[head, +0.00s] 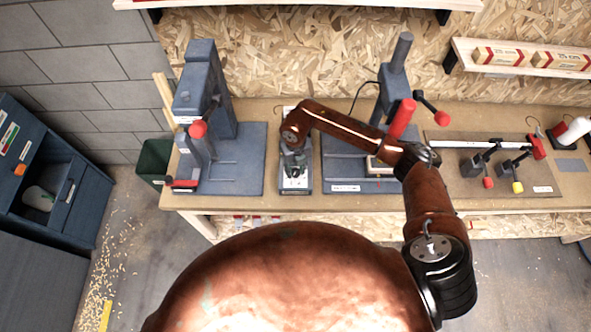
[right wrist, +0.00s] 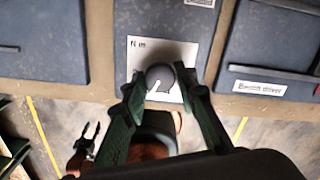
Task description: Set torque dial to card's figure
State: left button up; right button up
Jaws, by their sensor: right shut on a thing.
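The torque dial is a round grey knob (right wrist: 160,77) on a white face marked "N m" (right wrist: 142,48), seen in the right wrist view. My right gripper (right wrist: 163,86) is shut on the knob, one finger on each side. In the head view my right gripper (head: 294,163) reaches down over the dial's narrow blue-grey base (head: 296,191) and hides most of the knob. A white label (right wrist: 201,2) shows at the top edge of the wrist view; its figure cannot be read. My left gripper (right wrist: 92,131) shows small at the lower left there, its fingers apart.
A blue-grey press (head: 205,90) stands left of the dial on the wooden bench (head: 240,207). Another press with a red handle (head: 402,118) stands to the right, behind my right arm. Clamps (head: 478,165) sit on a board farther right. A green bin (head: 154,160) stands left of the bench.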

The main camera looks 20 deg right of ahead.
aim_at(295, 172)
jog(key=n+b, duration=0.3)
jog(key=b, duration=0.1)
jog(key=n+b, duration=0.3)
jog(key=shift+f+n+b, duration=0.2)
jog(key=shift+n+b, duration=0.1)
jog(key=shift+b, duration=0.1)
jog(key=shift+r+n+b, duration=0.2)
jog(key=shift+n+b, duration=1.15)
jog(key=shift+n, duration=0.05)
jog(key=o, duration=1.2)
jog(key=shift+c, duration=0.2)
jog(key=shift+r, duration=0.1)
notch_tip(295, 172, up, 12)
